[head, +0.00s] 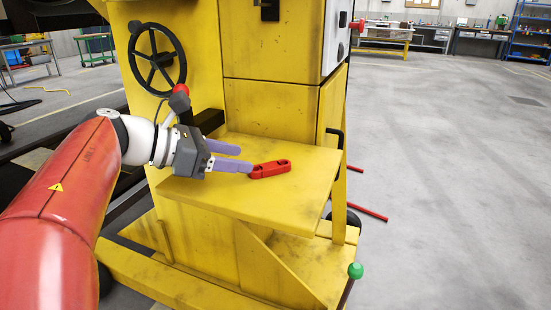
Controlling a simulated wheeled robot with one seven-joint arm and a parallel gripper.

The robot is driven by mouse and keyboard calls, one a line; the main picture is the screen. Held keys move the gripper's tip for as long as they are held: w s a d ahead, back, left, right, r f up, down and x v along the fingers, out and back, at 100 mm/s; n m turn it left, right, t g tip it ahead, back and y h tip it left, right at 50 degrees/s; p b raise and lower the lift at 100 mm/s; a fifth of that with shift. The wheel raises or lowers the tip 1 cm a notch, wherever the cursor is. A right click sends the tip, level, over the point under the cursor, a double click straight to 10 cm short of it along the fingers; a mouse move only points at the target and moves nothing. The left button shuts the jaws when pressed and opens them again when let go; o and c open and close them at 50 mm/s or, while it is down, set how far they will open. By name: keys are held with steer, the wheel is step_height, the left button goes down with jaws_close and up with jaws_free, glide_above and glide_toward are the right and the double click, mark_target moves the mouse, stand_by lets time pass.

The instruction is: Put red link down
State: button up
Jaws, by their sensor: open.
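The red link (270,169) lies on the yellow shelf (225,200) of the lifting machine. It is a short flat bar with rounded ends. My gripper (245,160) reaches in from the left, just above the shelf. Its purple-grey fingers are open, and their tips are close to the left end of the link. From this view I cannot tell whether a fingertip touches the link.
The yellow machine body (270,105) rises behind the shelf, with a black handwheel (157,68) at upper left. A lever with a green knob (355,270) stands at front right. Red bars (372,214) lie on the floor. The grey floor at right is clear.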

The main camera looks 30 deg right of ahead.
mark_target(274, 164)
steer(key=x, duration=0.7)
steer(key=shift+d+f, duration=0.15)
steer(key=shift+d, duration=0.05)
jaws_close()
